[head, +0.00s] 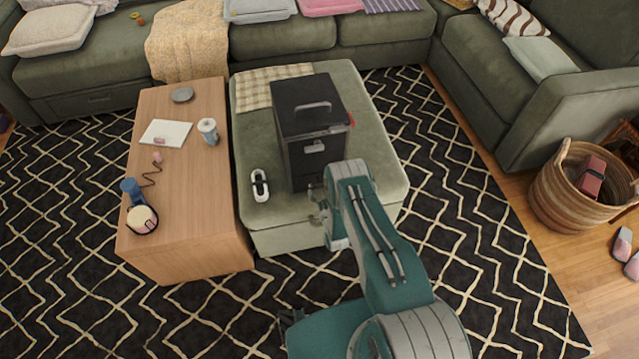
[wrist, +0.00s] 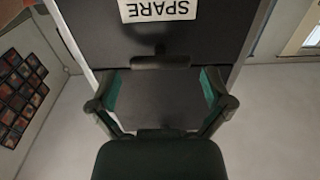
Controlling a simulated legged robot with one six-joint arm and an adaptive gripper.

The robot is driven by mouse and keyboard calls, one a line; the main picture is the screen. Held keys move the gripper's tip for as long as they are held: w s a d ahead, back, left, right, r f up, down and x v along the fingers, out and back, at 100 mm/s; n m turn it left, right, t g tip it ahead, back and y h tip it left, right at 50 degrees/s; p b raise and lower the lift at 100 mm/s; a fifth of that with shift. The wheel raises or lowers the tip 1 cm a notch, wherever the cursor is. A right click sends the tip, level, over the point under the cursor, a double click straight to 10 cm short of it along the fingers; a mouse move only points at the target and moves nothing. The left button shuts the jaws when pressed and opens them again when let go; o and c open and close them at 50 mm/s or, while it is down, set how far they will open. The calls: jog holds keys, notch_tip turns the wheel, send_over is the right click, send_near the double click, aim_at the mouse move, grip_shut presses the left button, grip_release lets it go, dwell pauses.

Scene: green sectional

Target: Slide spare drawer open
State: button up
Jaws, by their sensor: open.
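A black box cabinet (head: 308,95) with a handle on top stands on the green ottoman (head: 262,224). In the wrist view its dark drawer front (wrist: 100,40) carries a white label reading SPARE (wrist: 158,10), upside down. A dark bar handle (wrist: 160,62) sits near the label. My gripper (head: 317,205) is in front of the cabinet's lower front. In the wrist view my gripper (wrist: 160,82) is open, with one green-padded finger to each side of the handle. Nothing is held. I cannot tell whether the fingers touch the front. The drawer appears closed.
A white and black object (head: 260,185) lies on the ottoman left of the cabinet. A checked cloth (head: 262,88) lies behind it. Patterned rug is clear on the right, before a wicker basket (head: 560,205).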

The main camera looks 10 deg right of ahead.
jog(key=shift+w+a, duration=0.1)
jog(key=shift+w, duration=1.35)
